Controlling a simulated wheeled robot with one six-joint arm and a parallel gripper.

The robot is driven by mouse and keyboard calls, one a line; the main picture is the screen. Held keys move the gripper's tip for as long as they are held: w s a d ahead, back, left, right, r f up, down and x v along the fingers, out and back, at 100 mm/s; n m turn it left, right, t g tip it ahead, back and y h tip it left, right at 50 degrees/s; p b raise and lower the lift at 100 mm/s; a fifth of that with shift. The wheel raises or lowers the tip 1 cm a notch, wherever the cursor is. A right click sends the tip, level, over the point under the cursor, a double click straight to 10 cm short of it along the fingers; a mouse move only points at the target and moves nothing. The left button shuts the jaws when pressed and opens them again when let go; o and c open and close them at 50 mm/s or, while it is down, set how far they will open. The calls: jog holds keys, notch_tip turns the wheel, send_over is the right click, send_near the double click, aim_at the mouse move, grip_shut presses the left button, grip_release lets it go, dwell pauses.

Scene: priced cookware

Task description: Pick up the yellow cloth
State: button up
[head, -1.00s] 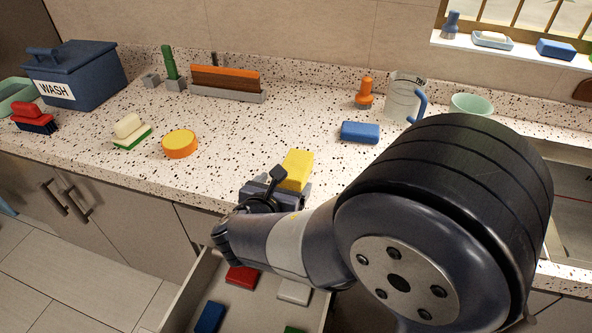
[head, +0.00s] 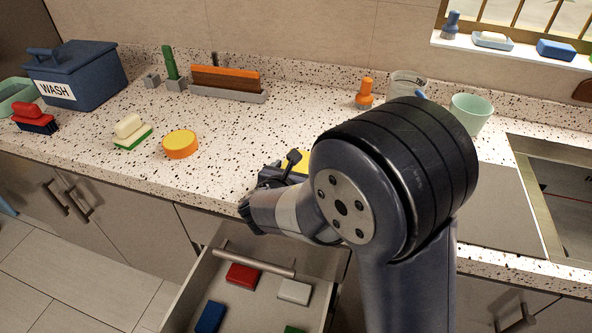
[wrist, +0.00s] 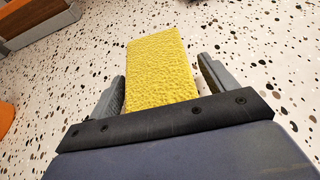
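The yellow cloth (wrist: 160,70) is a thick, textured, block-like piece lying on the speckled counter. In the wrist view it lies between the two grey fingers of my gripper (wrist: 163,85) and reaches out beyond their tips. The fingers are apart, one along each side of it, with a small gap at the right finger; contact at the left finger cannot be told. In the head view only a bit of the yellow cloth (head: 298,163) shows behind my gripper (head: 282,170), and my arm hides the rest.
An orange-handled item (head: 365,92) and a mint cup (head: 470,113) stand behind. An open drawer (head: 255,295) below holds several coloured blocks.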

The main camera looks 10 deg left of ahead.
jog(key=c, duration=1)
jog(key=shift+o, duration=0.2)
jog(key=shift+r, duration=0.1)
